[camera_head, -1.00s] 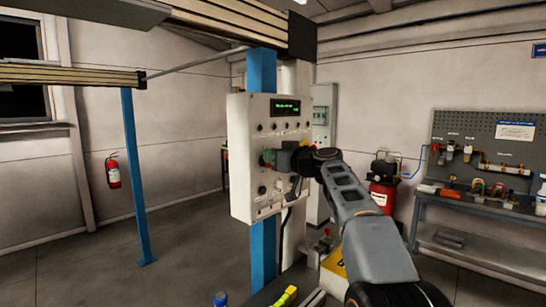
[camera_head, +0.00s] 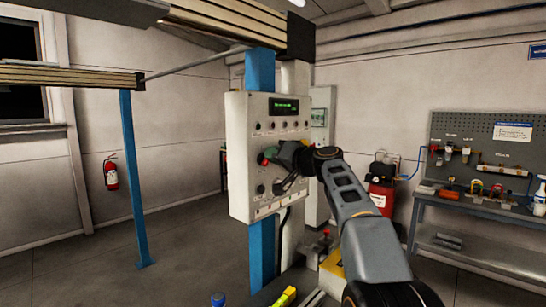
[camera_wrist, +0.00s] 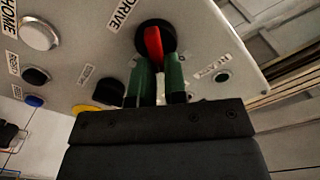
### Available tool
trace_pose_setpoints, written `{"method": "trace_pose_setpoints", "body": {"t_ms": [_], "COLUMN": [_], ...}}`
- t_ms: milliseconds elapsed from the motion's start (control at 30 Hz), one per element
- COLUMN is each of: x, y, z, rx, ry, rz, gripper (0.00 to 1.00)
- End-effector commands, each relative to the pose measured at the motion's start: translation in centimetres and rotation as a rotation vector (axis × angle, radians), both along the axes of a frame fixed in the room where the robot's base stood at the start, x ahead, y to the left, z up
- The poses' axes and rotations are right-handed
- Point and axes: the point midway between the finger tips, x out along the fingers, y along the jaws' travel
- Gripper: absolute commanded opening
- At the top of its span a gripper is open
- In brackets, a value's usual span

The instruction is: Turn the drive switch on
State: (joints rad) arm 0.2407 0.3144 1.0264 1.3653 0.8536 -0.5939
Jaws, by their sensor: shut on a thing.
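The drive switch (camera_wrist: 153,44) is a red handle on a round black base, beside the printed word DRIVE on the pale control panel (camera_wrist: 85,50). My gripper (camera_wrist: 158,65) has green fingers, shut on the red handle with one finger at each side. The handle's lower end is hidden between the fingers. In the head view, the control panel (camera_head: 238,130) hangs on a blue post, and my gripper (camera_head: 280,157) is at its front face. My wrist hides part of the panel there.
In the head view, a workbench (camera_head: 480,212) stands at the right and a fire extinguisher (camera_head: 111,173) hangs at the left. The floor at left is clear.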

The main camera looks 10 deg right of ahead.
Motion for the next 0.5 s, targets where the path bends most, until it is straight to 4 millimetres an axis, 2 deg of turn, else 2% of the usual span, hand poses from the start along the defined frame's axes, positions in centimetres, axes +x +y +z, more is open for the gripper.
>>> {"method": "trace_pose_setpoints", "body": {"t_ms": [500], "x": [0.31], "y": [-0.54], "z": [-0.67], "rx": [0.404], "ry": [0.27], "rz": [-0.001], "gripper": [0.0]}}
